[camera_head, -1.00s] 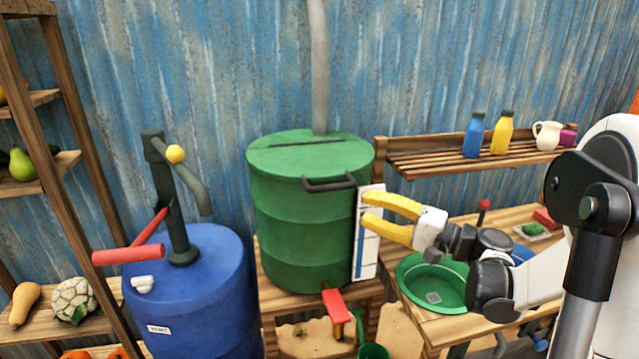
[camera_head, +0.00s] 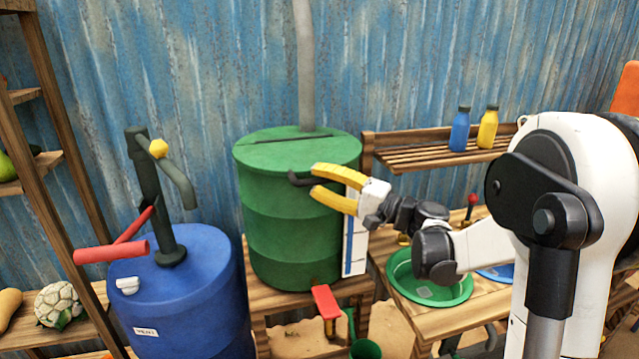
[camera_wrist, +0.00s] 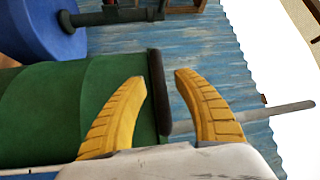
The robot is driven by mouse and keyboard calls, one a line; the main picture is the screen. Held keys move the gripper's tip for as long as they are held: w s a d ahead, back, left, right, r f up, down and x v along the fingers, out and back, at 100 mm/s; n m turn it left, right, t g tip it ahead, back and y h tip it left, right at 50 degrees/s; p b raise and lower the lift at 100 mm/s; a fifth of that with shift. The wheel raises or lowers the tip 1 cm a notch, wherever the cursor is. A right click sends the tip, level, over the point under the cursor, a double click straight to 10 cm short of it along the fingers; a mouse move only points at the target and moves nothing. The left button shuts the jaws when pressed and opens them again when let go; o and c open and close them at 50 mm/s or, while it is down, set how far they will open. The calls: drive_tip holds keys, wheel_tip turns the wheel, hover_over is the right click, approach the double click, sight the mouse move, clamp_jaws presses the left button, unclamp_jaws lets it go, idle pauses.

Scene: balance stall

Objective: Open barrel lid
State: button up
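The green barrel (camera_head: 290,215) stands upright on a wooden stand, with its green lid (camera_head: 285,143) lying flat on top. A dark handle (camera_head: 301,180) sticks out at the lid's front edge; its right part is hidden behind my gripper. My gripper (camera_head: 315,180) has yellow fingers, is open, and reaches the handle from the right. In the wrist view, the dark handle (camera_wrist: 157,92) lies between the two spread fingers of my gripper (camera_wrist: 162,76), closer to the left finger. The green barrel (camera_wrist: 45,112) fills the left of that view.
A blue barrel (camera_head: 190,300) with a pump and red lever (camera_head: 112,252) stands to the left. A green basin (camera_head: 400,275) sits on the right bench. A shelf (camera_head: 400,158) behind holds a blue bottle (camera_head: 459,130) and a yellow bottle (camera_head: 487,128). A red tap (camera_head: 326,302) is below.

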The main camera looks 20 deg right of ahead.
clamp_jaws()
